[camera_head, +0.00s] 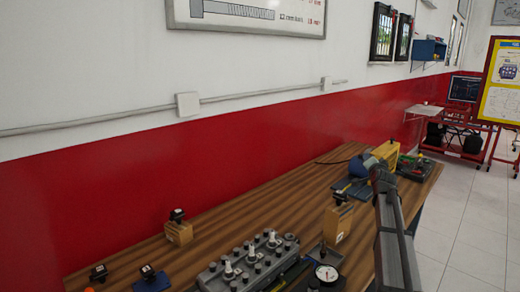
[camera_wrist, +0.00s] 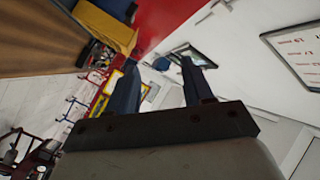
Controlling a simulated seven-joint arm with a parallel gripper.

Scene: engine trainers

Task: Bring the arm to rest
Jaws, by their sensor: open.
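My arm (camera_head: 393,235) reaches from the lower right of the head view up over the right part of the wooden workbench (camera_head: 265,203). My gripper (camera_wrist: 160,82) shows clearly in the wrist view. Its two dark fingers are spread apart with nothing between them. Past the fingers are the red and white wall and the room beyond, with the scene turned on its side. A yellow box (camera_head: 387,153) stands on the bench close to the far end of the arm. It also shows in the wrist view (camera_wrist: 105,27), apart from the fingers. In the head view the fingers cannot be made out.
A grey cylinder head (camera_head: 248,262) lies at the bench front, with a dial gauge (camera_head: 327,273) beside it. Small wooden blocks (camera_head: 179,232) (camera_head: 338,222) carry dark parts. A green tray (camera_head: 414,167) sits at the far end. The middle of the bench is mostly clear.

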